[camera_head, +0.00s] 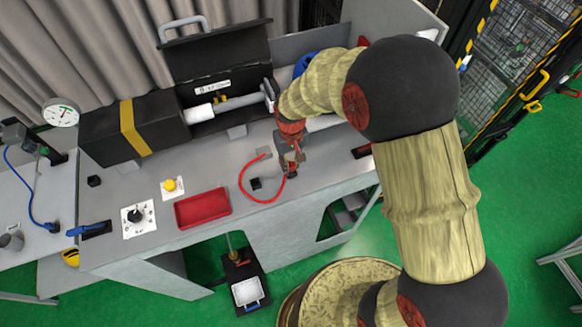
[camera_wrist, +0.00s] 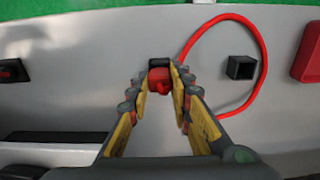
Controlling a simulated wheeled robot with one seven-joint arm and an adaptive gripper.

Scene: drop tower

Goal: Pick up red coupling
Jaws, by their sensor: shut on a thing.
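The red coupling (camera_wrist: 159,80) sits between my fingertips in the wrist view, with a dark part at its far side. My gripper (camera_wrist: 159,88) is shut on it, just above the grey bench top. In the head view my gripper (camera_head: 291,163) is near the front edge of the bench, and the coupling is mostly hidden by the fingers. A red hose (camera_wrist: 262,60) curves over the bench beside the gripper and also shows in the head view (camera_head: 246,193). Whether the coupling touches the bench cannot be told.
A small black square socket (camera_wrist: 240,67) stands inside the hose's curve. A red tray (camera_head: 203,209), a yellow button (camera_head: 170,185) and a black knob (camera_head: 136,216) lie to the left on the bench (camera_head: 215,172). An open black case (camera_head: 215,60) stands behind.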

